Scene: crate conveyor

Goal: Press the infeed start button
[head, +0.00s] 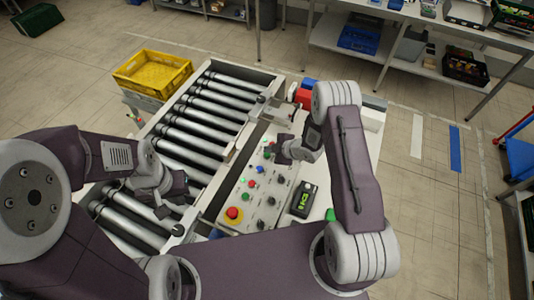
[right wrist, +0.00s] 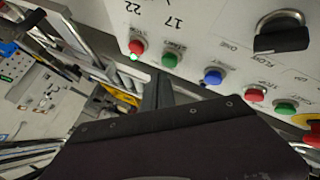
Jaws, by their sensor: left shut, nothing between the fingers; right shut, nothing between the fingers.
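The control panel (head: 268,205) lies beside the roller conveyor, with buttons in a row along its left side. In the right wrist view I see a red button (right wrist: 137,46) with a small lit green spot, a green button (right wrist: 169,60), a blue button (right wrist: 212,76), another red button (right wrist: 254,95) and another green button (right wrist: 285,106). The small labels are too blurred to tell surely which is infeed start. My right gripper (head: 272,149) is shut and empty over the panel's far end; its fingers (right wrist: 158,88) appear near the first green button. My left gripper (head: 168,200) is shut and empty above the rollers.
A large red emergency-stop button (head: 233,213) sits at the panel's near end. A black knob (right wrist: 280,36) stands beside the buttons. A dark handheld device (head: 304,199) lies right of the panel. A yellow crate (head: 152,72) stands beyond the roller conveyor (head: 205,118).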

